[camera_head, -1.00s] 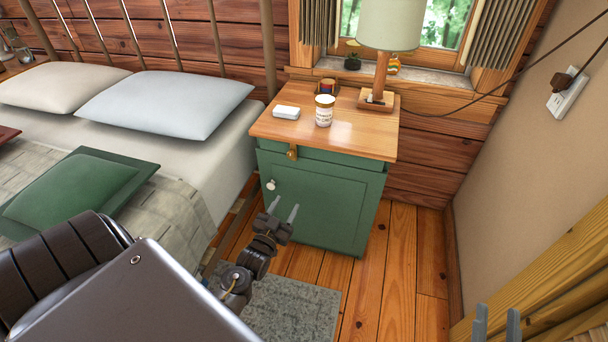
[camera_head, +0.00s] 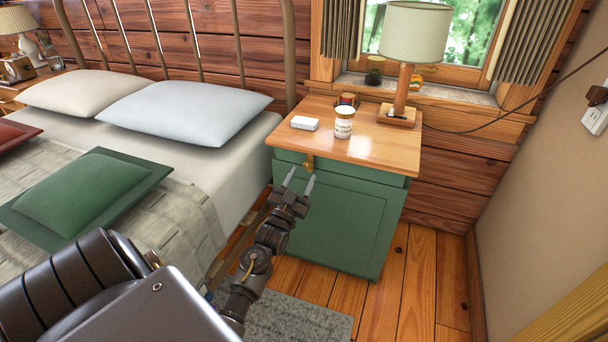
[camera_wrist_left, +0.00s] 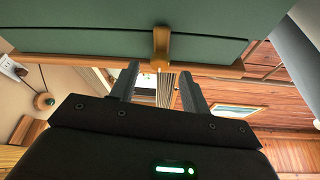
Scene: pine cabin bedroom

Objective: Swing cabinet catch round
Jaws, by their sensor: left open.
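The green cabinet (camera_head: 345,225) with a wooden top stands beside the bed, its door shut. In the left wrist view the catch (camera_wrist_left: 161,48) stands upright in the picture across the seam between two green panels. My left gripper (camera_head: 300,180) is open and empty, just below the catch in the head view. In the wrist view the left gripper's fingertips (camera_wrist_left: 159,72) sit either side of the catch's end, with gaps showing. The door's pale knob is hidden behind the gripper.
The bed (camera_head: 220,150) borders the cabinet on the left. Bare floor (camera_head: 410,290) lies to its right.

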